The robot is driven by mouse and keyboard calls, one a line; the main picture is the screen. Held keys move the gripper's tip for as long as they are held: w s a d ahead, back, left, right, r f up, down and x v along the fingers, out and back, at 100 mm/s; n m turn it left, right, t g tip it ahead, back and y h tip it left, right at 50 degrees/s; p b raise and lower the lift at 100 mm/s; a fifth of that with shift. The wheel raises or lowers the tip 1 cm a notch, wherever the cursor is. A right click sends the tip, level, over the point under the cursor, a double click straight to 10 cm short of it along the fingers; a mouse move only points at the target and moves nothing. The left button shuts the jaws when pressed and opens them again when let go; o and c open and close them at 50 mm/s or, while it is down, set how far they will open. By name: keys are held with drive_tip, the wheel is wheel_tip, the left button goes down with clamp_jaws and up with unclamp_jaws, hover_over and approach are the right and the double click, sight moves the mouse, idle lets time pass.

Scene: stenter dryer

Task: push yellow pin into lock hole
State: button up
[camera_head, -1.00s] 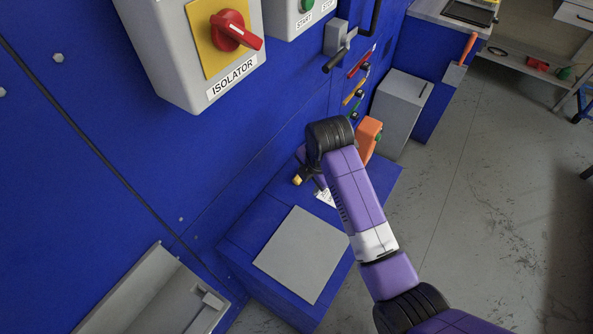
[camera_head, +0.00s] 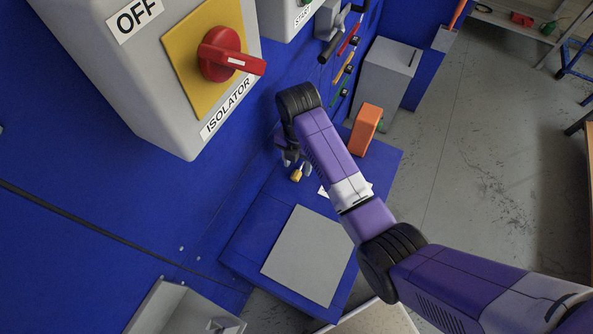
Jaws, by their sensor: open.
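A small yellow piece (camera_head: 297,174), which looks like the yellow pin, shows just below the fingers of my gripper (camera_head: 290,158). It is too small to tell whether the fingers touch it. My gripper is open, and the black wrist of my arm partly hides it. The isolator box (camera_head: 120,70) at upper left has a red rotary handle (camera_head: 222,54) on a yellow plate (camera_head: 195,58). I cannot make out a lock hole. My gripper is below and to the right of the red handle.
A blue box (camera_head: 250,245) with a grey top plate (camera_head: 310,255) stands below my gripper. An orange block (camera_head: 365,130) stands on its far end. A grey cabinet (camera_head: 388,78) is behind it. Coloured-handled tools (camera_head: 345,70) line the blue wall.

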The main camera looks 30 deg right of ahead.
sight(297, 172)
drive_tip(key=shift+s+a+f, duration=0.1)
drive_tip(key=shift+f, duration=1.75)
clamp_jaws()
